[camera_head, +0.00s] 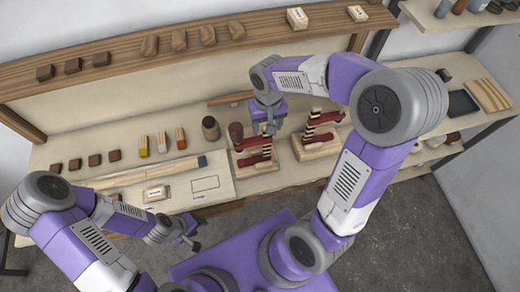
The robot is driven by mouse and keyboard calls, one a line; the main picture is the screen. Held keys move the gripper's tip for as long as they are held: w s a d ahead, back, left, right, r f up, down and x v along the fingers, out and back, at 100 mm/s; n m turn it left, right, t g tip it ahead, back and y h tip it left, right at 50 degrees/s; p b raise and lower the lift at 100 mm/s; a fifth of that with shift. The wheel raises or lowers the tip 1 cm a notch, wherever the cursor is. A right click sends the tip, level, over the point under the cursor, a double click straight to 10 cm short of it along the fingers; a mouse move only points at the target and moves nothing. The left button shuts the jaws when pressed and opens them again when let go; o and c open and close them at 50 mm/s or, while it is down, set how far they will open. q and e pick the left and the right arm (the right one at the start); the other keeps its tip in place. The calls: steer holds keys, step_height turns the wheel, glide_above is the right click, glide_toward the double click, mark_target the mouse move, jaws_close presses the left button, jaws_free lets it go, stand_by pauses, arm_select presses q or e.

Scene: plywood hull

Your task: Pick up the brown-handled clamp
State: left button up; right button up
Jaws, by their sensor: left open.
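A clamp with red jaws (252,161) and a rounded brown handle (236,130) stands on a small wooden block at the middle of the workbench. A second red-jawed clamp (319,138) stands on another block to its right. My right gripper (269,116) hangs just above and beside the first clamp, on its right side, and partly covers the area behind it. I cannot tell whether it touches the clamp or how its fingers stand. My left gripper (189,234) is open and empty, low at the bench's front edge, well away from both clamps.
A brown jar (210,128) stands left of the first clamp. Several small dark blocks and colored-tipped pieces lie farther left. A long wooden bar (145,173), a pale box (157,193) and a marked sheet (205,184) lie in front. A wooden shelf (110,62) runs behind.

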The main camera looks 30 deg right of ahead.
mark_target(267, 137)
steer(key=f, duration=0.4)
steer(key=shift+d+f, duration=0.1)
steer(key=shift+d, duration=0.1)
steer(key=shift+w, duration=0.1)
jaws_close()
